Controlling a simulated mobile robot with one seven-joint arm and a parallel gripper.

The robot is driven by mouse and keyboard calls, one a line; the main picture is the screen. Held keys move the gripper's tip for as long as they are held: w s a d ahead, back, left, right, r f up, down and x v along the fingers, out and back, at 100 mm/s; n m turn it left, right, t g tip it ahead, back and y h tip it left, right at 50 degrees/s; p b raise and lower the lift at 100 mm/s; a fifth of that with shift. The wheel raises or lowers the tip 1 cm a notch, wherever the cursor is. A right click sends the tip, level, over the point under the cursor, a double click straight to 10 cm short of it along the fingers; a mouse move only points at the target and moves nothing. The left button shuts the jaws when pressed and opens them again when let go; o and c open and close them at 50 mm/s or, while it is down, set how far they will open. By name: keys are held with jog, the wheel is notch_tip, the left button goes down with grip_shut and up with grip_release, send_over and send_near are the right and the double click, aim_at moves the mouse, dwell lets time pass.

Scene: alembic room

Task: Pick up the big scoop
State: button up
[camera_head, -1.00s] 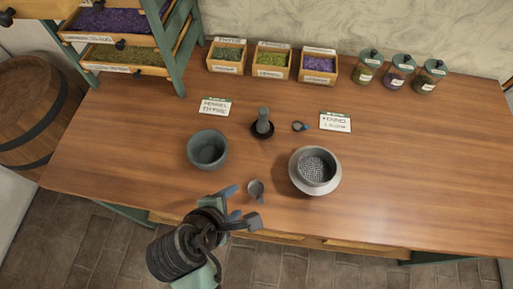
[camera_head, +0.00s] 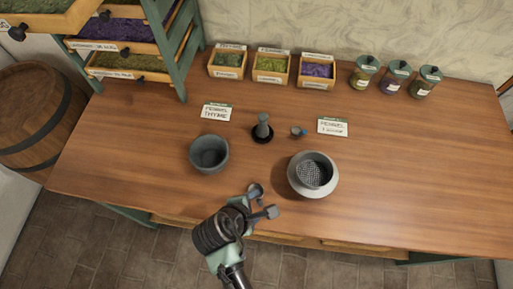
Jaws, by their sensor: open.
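The big scoop (camera_head: 255,190), a small grey metal cup with a short handle, lies near the table's front edge, between the grey bowl and the sieve pot. My gripper (camera_head: 259,203) is open right at it, reaching in from the front edge. One finger shows to the right of the scoop. The other finger and most of the scoop's handle are hard to make out, so I cannot tell whether the handle is between the fingers. A smaller scoop (camera_head: 298,132) lies farther back, to the right of the mortar-like stand with a pestle (camera_head: 263,128).
A grey bowl (camera_head: 209,154) stands left of my gripper and a pale pot with a sieve (camera_head: 313,175) stands close on its right. Labels, herb boxes (camera_head: 270,67) and lidded jars (camera_head: 396,78) stand farther back. The table's right side (camera_head: 430,170) is clear.

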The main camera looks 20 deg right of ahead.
jog(key=shift+x, duration=1.6)
jog(key=shift+r, duration=0.1)
grip_shut()
